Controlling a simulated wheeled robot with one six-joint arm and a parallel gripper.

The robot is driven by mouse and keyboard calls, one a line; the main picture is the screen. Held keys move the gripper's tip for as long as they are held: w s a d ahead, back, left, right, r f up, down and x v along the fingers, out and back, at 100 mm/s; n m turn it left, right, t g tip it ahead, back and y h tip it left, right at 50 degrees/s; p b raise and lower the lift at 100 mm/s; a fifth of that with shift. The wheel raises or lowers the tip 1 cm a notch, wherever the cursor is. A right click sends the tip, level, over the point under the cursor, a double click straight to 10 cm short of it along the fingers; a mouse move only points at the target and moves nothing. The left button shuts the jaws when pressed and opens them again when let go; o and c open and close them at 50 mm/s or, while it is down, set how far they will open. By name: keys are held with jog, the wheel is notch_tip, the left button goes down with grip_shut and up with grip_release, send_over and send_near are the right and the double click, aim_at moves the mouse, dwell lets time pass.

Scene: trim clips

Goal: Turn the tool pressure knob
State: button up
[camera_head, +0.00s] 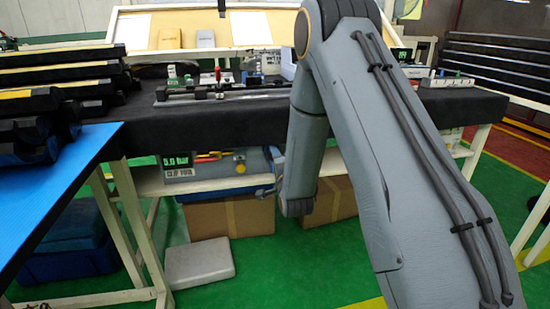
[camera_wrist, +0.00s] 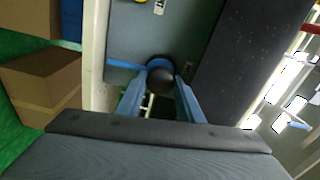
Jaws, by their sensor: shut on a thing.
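A round black knob (camera_wrist: 160,79) with a blue ring part behind it stands out from a grey-blue panel (camera_wrist: 126,42) in the wrist view. My gripper (camera_wrist: 161,88) has its two blue fingers on either side of the knob, shut on it. In the head view the grey-blue tool unit labelled "CLIP TOOL" (camera_head: 178,166) sits on the shelf under the black-covered table, with a yellow knob (camera_head: 240,168) on it.
The black table edge (camera_wrist: 250,55) runs close to the right of the fingers, and a pale frame (camera_wrist: 95,65) is on the left. Cardboard boxes (camera_head: 228,216) stand below the shelf. A blue-topped table (camera_head: 45,200) is at the left.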

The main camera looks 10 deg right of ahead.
jog(key=shift+m, duration=0.3)
dwell(0.4)
jog(key=o, duration=1.1)
jog(key=shift+c, duration=0.2)
jog(key=shift+s, duration=0.1)
jog(key=s, duration=0.7)
jog(key=shift+s+p, duration=0.35)
